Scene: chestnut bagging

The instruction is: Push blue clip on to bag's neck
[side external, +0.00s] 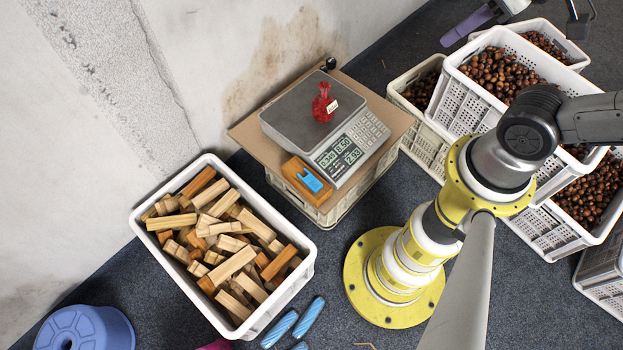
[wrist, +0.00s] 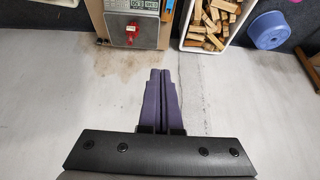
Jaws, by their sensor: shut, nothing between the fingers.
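The bag is a small red net bag (side external: 324,106) with a white tag, standing on the scale's plate (side external: 290,112). It also shows in the wrist view (wrist: 131,33). The blue clip (side external: 309,179) sits on an orange-brown wooden block (side external: 293,172) beside the scale's display. My gripper (side external: 446,41) is at the top right of the side view, well away from the bag and clip. In the wrist view its purple fingers (wrist: 160,72) are together with nothing between them. The bag's neck is too small to judge in detail.
The scale stands on a brown board (side external: 250,127) over a crate. A white crate of wood pieces (side external: 306,268) stands at left front. Crates of chestnuts (side external: 495,75) fill the right. A blue stool (side external: 85,328) and blue rolls (side external: 280,329) lie in front.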

